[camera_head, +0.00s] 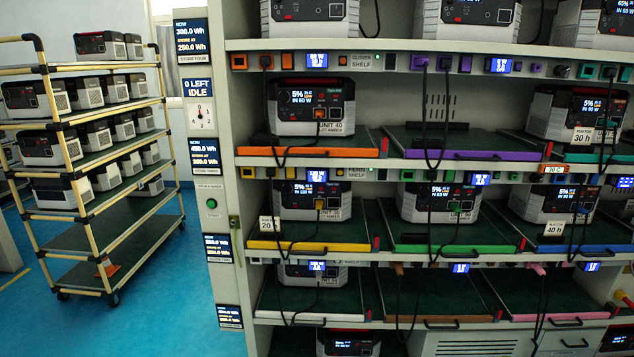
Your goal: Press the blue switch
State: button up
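The burn-in rack (222,150) fills the middle and right of the head view. Small coloured squares line its shelf rails. An orange square (239,62) is at the left end of the same rail. A green round button (212,203) is on the rack's left post. My gripper is not in view.
Power units such as UNIT 40 (311,107) stand on coloured-edged shelves, with black cables hanging in front. A yellow-framed cart (84,225) with several units stands at the left. Blue floor (170,310) is clear between cart and rack.

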aim_at(594, 180)
jog(key=i+l+z, duration=0.5)
jog(key=l, duration=0.4)
jog(key=i+l+z, duration=0.5)
jog(key=i+l, duration=0.15)
jog(key=l, duration=0.1)
